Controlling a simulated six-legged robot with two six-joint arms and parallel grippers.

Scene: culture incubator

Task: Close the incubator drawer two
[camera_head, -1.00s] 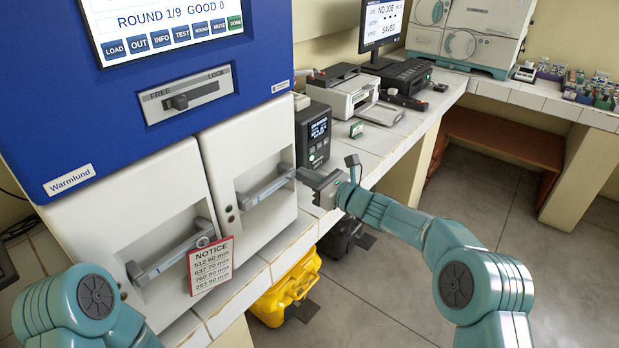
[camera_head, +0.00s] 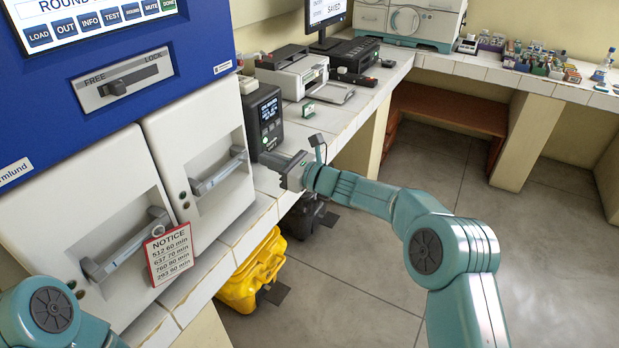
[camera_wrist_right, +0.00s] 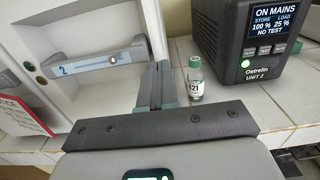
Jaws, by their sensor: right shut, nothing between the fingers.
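The incubator's right drawer front (camera_head: 163,135) is white, with a grey bar handle (camera_head: 218,172) set in a recess. In the right wrist view its handle (camera_wrist_right: 95,63) carries a "2". This front looks about level with the left one, but I cannot tell if it is fully in. My right gripper (camera_head: 284,170) is to the right of the handle, apart from it. Its fingers also show in the right wrist view (camera_wrist_right: 158,85), shut and empty, in front of the incubator's right edge. My left gripper is out of view; only part of that arm shows.
A black power unit (camera_head: 262,118) stands right of the incubator. A small labelled bottle (camera_wrist_right: 194,80) stands near my right fingers. A notice (camera_head: 169,254) hangs at the left handle (camera_head: 125,248). A yellow case (camera_head: 252,272) is on the floor below the counter. Open floor lies right.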

